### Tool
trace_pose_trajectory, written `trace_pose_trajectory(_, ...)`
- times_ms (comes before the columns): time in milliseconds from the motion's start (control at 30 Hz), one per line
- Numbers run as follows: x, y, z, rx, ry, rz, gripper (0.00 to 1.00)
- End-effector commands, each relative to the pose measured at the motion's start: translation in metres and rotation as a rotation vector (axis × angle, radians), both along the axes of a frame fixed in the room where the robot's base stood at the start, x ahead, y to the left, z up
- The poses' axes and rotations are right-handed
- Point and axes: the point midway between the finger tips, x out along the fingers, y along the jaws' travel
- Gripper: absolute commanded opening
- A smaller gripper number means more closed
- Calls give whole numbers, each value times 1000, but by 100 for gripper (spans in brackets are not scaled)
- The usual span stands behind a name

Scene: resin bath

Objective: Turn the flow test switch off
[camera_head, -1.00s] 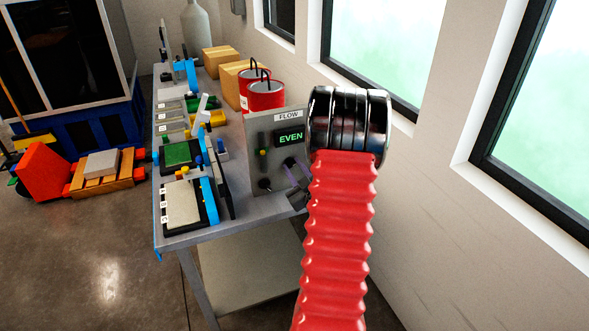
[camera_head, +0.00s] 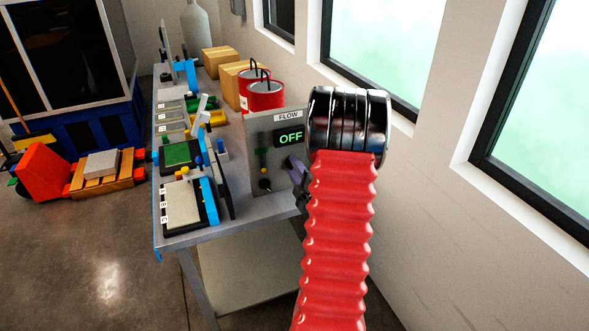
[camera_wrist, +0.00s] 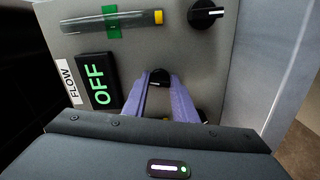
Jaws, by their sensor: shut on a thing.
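The grey flow panel (camera_head: 258,137) stands upright on the bench, with a label reading FLOW and a display (camera_head: 290,137) showing OFF in green. The display also reads OFF in the wrist view (camera_wrist: 95,82). My gripper (camera_wrist: 159,84) has its two purple fingers closed around a small black switch knob (camera_wrist: 158,76) on the panel face. Much of the switch is hidden between the fingers. In the head view my gripper (camera_head: 295,165) is at the panel's right side, partly behind my red arm.
A tube with a green band and yellow float (camera_wrist: 158,17) and a second black knob (camera_wrist: 205,14) sit on the panel. Red cans (camera_head: 264,95) stand behind it. Trays (camera_head: 184,205) lie left on the bench. A wall with windows is close on the right.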

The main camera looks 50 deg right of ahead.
Motion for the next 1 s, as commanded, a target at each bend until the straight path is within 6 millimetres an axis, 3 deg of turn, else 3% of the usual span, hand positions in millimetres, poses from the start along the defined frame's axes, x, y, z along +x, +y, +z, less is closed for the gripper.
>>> trace_pose_trajectory(400,1,3,-3,-179,114,5,3)
trace_pose_trajectory(900,1,3,-4,-196,126,8,3)
trace_pose_trajectory(933,1,3,-4,-196,126,8,27)
trace_pose_trajectory(1000,1,3,-4,-196,126,6,32)
